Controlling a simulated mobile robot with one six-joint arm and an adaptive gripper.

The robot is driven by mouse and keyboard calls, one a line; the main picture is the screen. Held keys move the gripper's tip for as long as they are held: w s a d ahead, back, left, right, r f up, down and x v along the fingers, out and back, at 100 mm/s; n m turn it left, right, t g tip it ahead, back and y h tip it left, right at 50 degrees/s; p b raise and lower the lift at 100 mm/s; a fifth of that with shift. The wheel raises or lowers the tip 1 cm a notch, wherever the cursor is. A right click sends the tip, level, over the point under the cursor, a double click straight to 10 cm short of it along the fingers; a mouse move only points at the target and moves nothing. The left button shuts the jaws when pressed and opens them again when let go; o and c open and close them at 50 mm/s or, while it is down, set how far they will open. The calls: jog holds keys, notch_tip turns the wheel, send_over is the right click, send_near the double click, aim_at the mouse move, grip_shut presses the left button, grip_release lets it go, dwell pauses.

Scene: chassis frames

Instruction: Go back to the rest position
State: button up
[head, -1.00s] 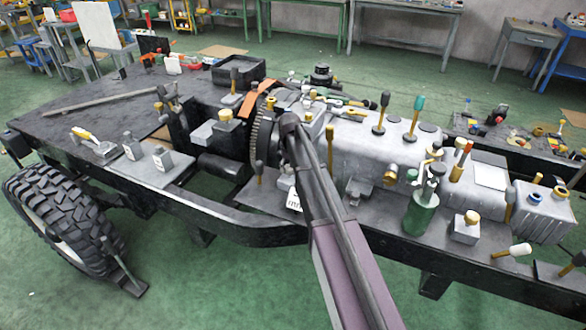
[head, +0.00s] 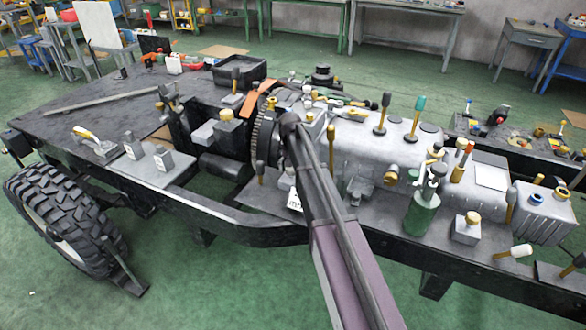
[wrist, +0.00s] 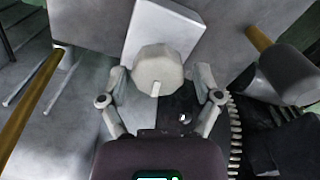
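My gripper (wrist: 160,76) shows in the wrist view with its two fingers spread apart. A pale round knob or cap (wrist: 157,68) lies between the fingers in the picture, with a gap visible on each side. It appears to sit on a light grey block (wrist: 165,24). I cannot tell how far the knob is from the fingertips in depth. In the head view my arm reaches out over the middle of the chassis frame (head: 250,232), and its end hides the gripper.
A toothed ring (head: 263,130) and a large grey housing (head: 360,140) with upright handles stand close around my arm's end. A green canister (head: 421,213) and a capped block (head: 466,229) stand to the right. Open green floor (head: 200,290) lies in front.

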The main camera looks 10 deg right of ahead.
jog(key=shift+s, duration=0.2)
jog(key=s+r+p, duration=0.3)
jog(key=s, duration=0.6)
jog(key=s+r+n+p, duration=0.1)
jog(key=s+r+p, duration=0.2)
jog(key=s, duration=0.7)
jog(key=s+r+n+p, duration=0.1)
jog(key=s+r+p, duration=0.2)
jog(key=s, duration=0.7)
jog(key=shift+d+r+p, duration=0.35)
jog(key=shift+d, duration=0.05)
jog(key=c, duration=0.5)
